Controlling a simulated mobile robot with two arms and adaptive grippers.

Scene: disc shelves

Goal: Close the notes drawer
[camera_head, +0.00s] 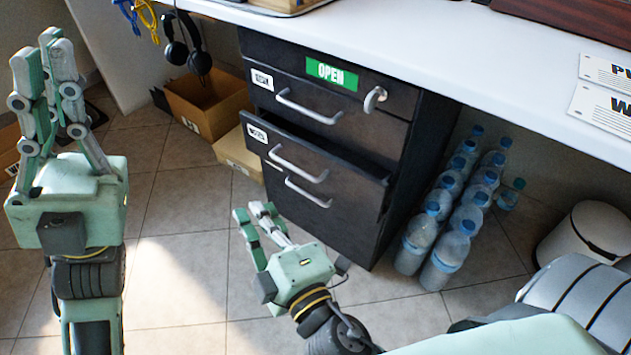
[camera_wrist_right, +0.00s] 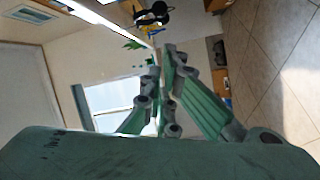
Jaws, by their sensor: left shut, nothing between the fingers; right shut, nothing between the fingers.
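The dark drawer cabinet (camera_head: 398,155) stands under the white counter. Its middle drawer (camera_head: 335,165) sticks out a little past the drawer above; its small white label (camera_head: 257,132) seems to read "NOTES" but is blurred. A grey bar handle (camera_head: 298,165) crosses its front. My right gripper (camera_head: 252,211) is shut and empty, low in front of the cabinet, left of and below that drawer, apart from it. It also shows in the right wrist view (camera_wrist_right: 170,55), where the drawer is out of view. My left gripper (camera_head: 43,50) is shut and empty, raised at the far left.
The top drawer (camera_head: 340,105) looks shut, with a green "OPEN" sign (camera_head: 331,73) and a key lock. Several water bottles (camera_head: 443,255) stand right of the cabinet. Cardboard boxes (camera_head: 205,103) lie to its left. Headphones (camera_head: 188,45) hang above. Tiled floor in front is clear.

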